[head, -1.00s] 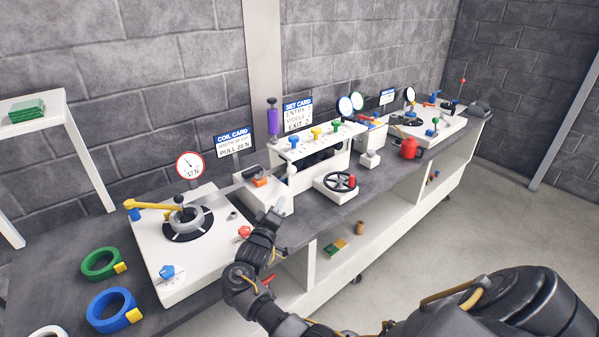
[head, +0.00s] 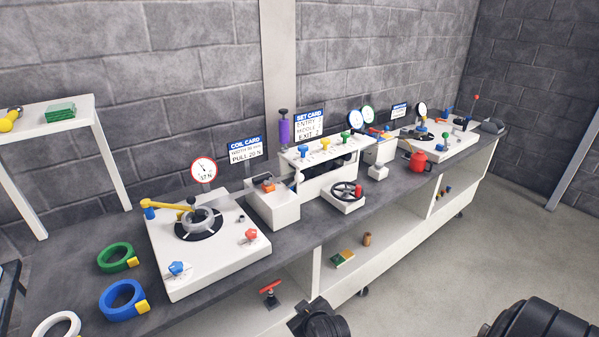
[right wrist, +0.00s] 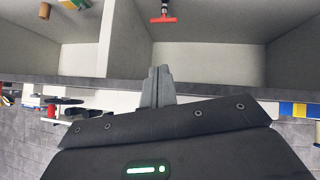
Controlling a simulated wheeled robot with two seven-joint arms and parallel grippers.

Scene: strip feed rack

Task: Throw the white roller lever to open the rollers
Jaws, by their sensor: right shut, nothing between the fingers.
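The white roller lever appears to be the small white round knob (head: 298,177) on a short stem, beside the white feed box (head: 273,208) and left of the roller housing (head: 318,177). It looks upright; its exact throw position is too small to tell. My right gripper (right wrist: 157,88) is shut and empty in the right wrist view, near the bench's front edge. In the head view only a dark part of my right arm shows at the bottom edge, apart from the lever. My left gripper is not in view.
The coil unit with a yellow arm (head: 166,205) stands left, beside green (head: 115,257) and blue (head: 123,300) rings. A red T-handle (head: 270,289) is below the bench top.

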